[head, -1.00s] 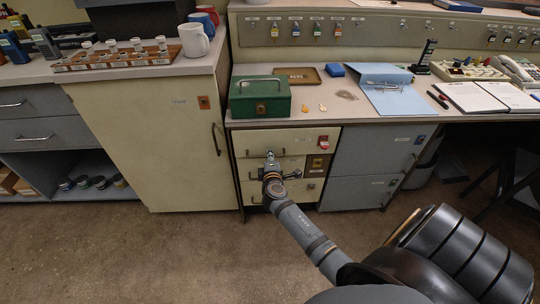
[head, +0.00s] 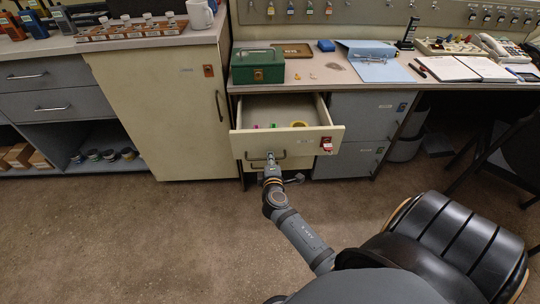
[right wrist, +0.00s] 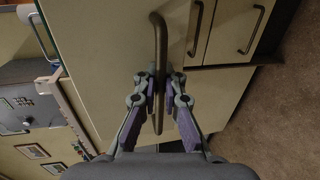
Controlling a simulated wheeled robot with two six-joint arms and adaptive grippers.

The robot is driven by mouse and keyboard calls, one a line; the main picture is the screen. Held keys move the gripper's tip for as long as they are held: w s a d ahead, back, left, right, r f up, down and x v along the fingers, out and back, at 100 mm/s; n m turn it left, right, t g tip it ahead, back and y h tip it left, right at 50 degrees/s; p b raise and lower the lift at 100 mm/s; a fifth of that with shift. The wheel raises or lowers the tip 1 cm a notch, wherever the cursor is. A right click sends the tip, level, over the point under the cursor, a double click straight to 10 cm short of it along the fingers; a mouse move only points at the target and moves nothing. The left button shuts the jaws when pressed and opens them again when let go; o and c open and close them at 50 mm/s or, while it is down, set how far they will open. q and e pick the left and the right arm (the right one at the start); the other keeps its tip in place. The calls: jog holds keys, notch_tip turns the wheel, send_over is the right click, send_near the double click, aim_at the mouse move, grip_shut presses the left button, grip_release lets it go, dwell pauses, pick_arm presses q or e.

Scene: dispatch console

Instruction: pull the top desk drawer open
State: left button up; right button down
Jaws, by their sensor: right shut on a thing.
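The cream top desk drawer (head: 288,139) stands well out from the desk, and its inside shows with a few small coloured items, one of them a yellow ring (head: 299,124). My right gripper (head: 271,163) is at the drawer's handle (head: 255,159), low on the front. In the right wrist view the fingers (right wrist: 159,98) are shut around the dark bar handle (right wrist: 160,55), one on each side. My left gripper is not in view.
A green cash box (head: 257,66) stands on the desk above the drawer. A grey cabinet (head: 352,107) is to the right, a cream cupboard (head: 165,110) to the left. A black padded chair (head: 450,240) is at the lower right. The floor in front is clear at left.

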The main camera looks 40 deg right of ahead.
jog(key=shift+s+a, duration=0.4)
jog(key=shift+s, duration=0.25)
jog(key=c, duration=1.8)
grip_release()
jog(key=shift+c, duration=0.2)
jog(key=shift+o, duration=0.4)
